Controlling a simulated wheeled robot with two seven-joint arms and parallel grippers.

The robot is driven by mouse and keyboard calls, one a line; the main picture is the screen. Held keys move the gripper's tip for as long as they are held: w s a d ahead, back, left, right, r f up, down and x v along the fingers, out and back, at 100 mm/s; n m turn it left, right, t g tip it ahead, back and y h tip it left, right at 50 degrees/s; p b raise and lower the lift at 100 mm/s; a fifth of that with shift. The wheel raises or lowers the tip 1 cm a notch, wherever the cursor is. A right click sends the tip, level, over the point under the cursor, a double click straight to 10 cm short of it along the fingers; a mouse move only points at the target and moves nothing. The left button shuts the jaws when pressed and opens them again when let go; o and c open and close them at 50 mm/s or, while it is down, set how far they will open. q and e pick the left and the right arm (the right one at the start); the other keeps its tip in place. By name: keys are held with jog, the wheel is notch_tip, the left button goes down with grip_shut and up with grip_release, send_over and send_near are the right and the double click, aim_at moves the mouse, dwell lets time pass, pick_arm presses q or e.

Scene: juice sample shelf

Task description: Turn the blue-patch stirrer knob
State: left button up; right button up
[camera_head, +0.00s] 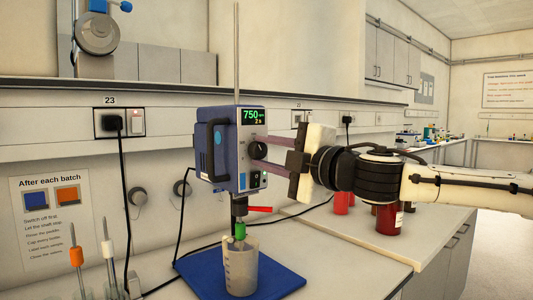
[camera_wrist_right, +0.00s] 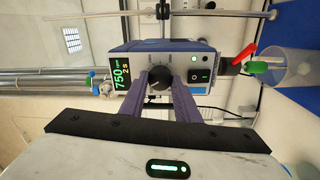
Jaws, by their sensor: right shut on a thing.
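The stirrer (camera_head: 222,160) is a blue and grey box on a rod, with a light blue patch on its side. Its lit display (camera_head: 252,117) reads 750 rpm and 2 s. The dark round stirrer knob (camera_wrist_right: 158,78) sits on its front face, below the display in the head view. My right gripper (camera_head: 258,149) reaches in from the right and is shut on the knob. In the right wrist view its two purple fingers (camera_wrist_right: 160,84) lie on either side of the knob. My left gripper is not in view.
Below the stirrer, a clear beaker (camera_head: 241,272) stands on a blue base plate (camera_head: 275,275). A red lever (camera_head: 260,209) sticks out near the shaft. Red jars (camera_head: 389,219) stand behind my right arm. Orange and white stirring tools (camera_head: 77,257) stand at the front left.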

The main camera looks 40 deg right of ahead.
jog(key=o, duration=1)
jog(key=shift+o, duration=0.2)
jog(key=shift+s+d+r, duration=0.1)
jog(key=shift+s, duration=1.3)
jog(key=shift+s+d, duration=0.25)
jog(key=shift+s, duration=0.35)
pick_arm(q)
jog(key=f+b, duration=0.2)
jog(key=b, duration=0.2)
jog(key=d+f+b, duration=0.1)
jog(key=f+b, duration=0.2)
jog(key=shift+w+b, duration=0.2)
jog(key=shift+b, duration=0.15)
pick_arm(e)
send_near(263, 149)
jog(key=shift+s+a+f, duration=0.1)
jog(key=shift+s+f, duration=0.15)
jog(key=shift+s, duration=0.75)
